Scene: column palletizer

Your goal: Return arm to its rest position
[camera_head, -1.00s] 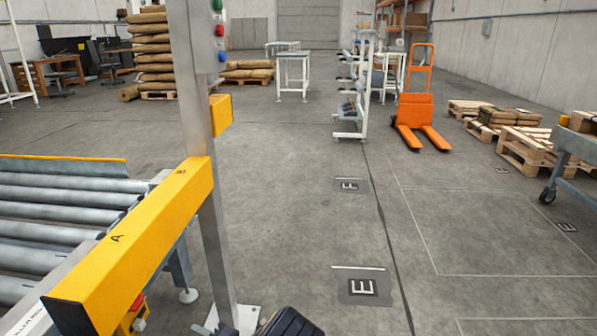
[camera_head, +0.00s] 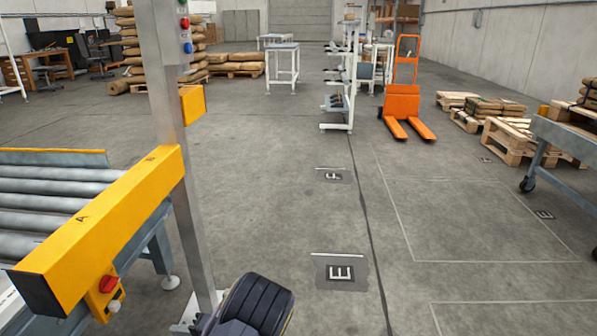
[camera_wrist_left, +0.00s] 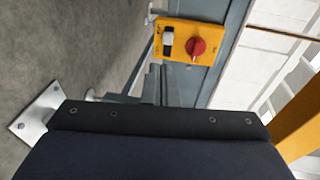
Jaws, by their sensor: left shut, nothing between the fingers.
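My left gripper (camera_head: 203,322) is at the bottom edge of the head view, in front of the foot of the steel post. My dark rounded wrist is beside it and partly cut off by the frame. The gripper is shut and holds nothing. In the left wrist view the dark body of my wrist fills the lower part. Past it are grey metal parts, and I cannot clearly tell fingers from conveyor frame there. My right gripper is in neither view.
The box shows close in the left wrist view (camera_wrist_left: 188,42). An orange pallet truck (camera_head: 403,105) stands far off. Marked floor on the right is clear.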

